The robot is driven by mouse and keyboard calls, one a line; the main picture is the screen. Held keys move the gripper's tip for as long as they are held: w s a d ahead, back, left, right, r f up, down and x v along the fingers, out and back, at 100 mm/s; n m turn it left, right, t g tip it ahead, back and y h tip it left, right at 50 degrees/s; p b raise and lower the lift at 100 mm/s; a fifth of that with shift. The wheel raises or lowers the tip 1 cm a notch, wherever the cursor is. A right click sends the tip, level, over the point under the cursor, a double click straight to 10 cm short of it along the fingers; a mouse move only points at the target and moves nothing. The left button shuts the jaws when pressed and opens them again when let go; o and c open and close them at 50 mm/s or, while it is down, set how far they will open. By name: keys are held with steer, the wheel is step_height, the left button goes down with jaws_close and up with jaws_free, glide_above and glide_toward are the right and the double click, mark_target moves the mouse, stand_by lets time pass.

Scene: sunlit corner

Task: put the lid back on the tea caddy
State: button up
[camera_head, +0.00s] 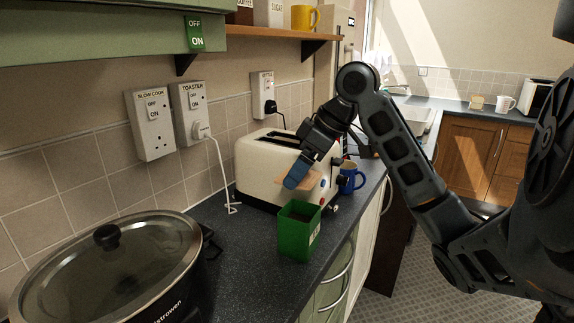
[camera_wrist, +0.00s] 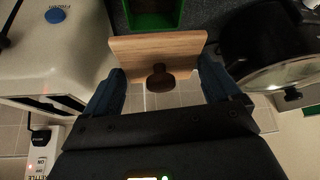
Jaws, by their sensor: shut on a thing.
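The tea caddy (camera_head: 294,240) is a green, open-topped box standing upright on the dark counter, in front of the toaster. Its green rim also shows at the top of the wrist view (camera_wrist: 153,22). My gripper (camera_head: 297,172) is shut on the lid, a square of light wood (camera_wrist: 150,45) with a dark round knob (camera_wrist: 160,79). The blue fingers sit on either side of the lid in the wrist view. The lid (camera_head: 284,183) is held above and apart from the caddy, beside the toaster, partly hidden behind a finger in the head view.
A cream toaster (camera_head: 262,160) stands close behind my gripper, with a blue mug (camera_head: 351,178) to its right. A slow cooker (camera_head: 110,265) with a glass lid fills the front left. The counter between the cooker and the caddy is clear. A shelf (camera_head: 270,32) hangs above.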

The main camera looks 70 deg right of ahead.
steer(key=shift+f+b, duration=2.6)
steer(key=shift+f, duration=0.65)
steer(key=shift+s+m, duration=0.15)
steer(key=shift+m, duration=0.15)
steer(key=shift+f+b, duration=0.35)
steer(key=shift+f, duration=0.1)
stand_by(0.4)
steer(key=o, duration=0.7)
steer(key=shift+o, duration=0.2)
steer(key=shift+r+p, duration=3.55)
steer(key=shift+p, duration=0.05)
